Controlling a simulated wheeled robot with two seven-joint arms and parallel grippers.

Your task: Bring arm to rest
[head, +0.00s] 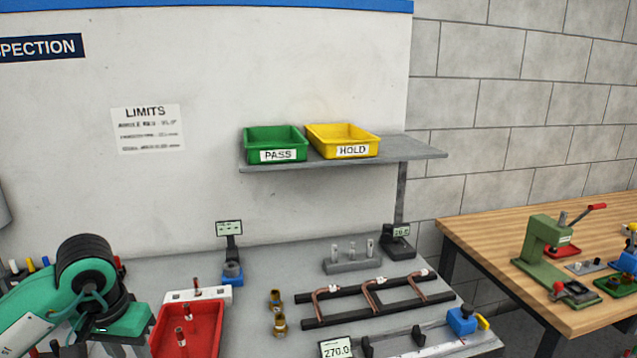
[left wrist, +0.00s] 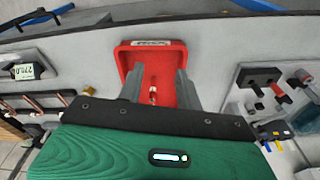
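My left arm comes in at the lower left of the head view, in green and black. In the left wrist view my left gripper (left wrist: 158,82) has its two grey fingers apart with nothing held between them. The fingers point toward a red tray (left wrist: 166,60), with a small copper piece seen in the gap, lying in the tray. The red tray also shows in the head view (head: 206,325), just right of my left arm, with small copper pieces in it. My right arm and gripper are in neither view.
A black rack (head: 344,318) holds bent copper tubes on the grey bench. Brass fittings (head: 279,324) stand beside it. A green PASS bin (head: 274,138) and yellow HOLD bin (head: 342,137) sit on a shelf (head: 412,149). A wooden table (head: 480,232) with a green press stands at right.

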